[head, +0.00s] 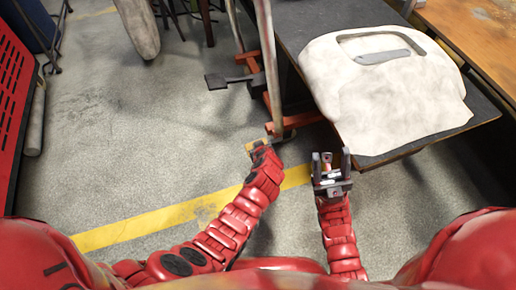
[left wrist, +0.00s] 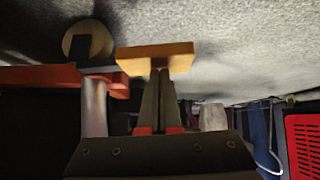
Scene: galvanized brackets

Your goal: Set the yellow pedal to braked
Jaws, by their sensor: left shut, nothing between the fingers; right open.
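The yellow pedal (head: 254,143) shows as a small strip by the red frame, partly hidden by my left arm. In the left wrist view the yellow pedal (left wrist: 155,57) is a flat block directly in front of my left gripper (left wrist: 160,72). Its shut, empty fingertips meet the pedal's edge in the picture; I cannot tell whether they touch. In the head view my left gripper (head: 262,151) is at the pedal, its fingers not clearly seen. My right gripper (head: 328,162) is open and empty, near the dark tabletop's front edge.
A wheel (left wrist: 88,42) and red frame (left wrist: 45,77) are beside the pedal. A black pad (head: 216,82) sticks out left of the frame. A dark table (head: 400,151) carries a pale sheet (head: 390,100). Open floor with a yellow line (head: 150,222) lies left.

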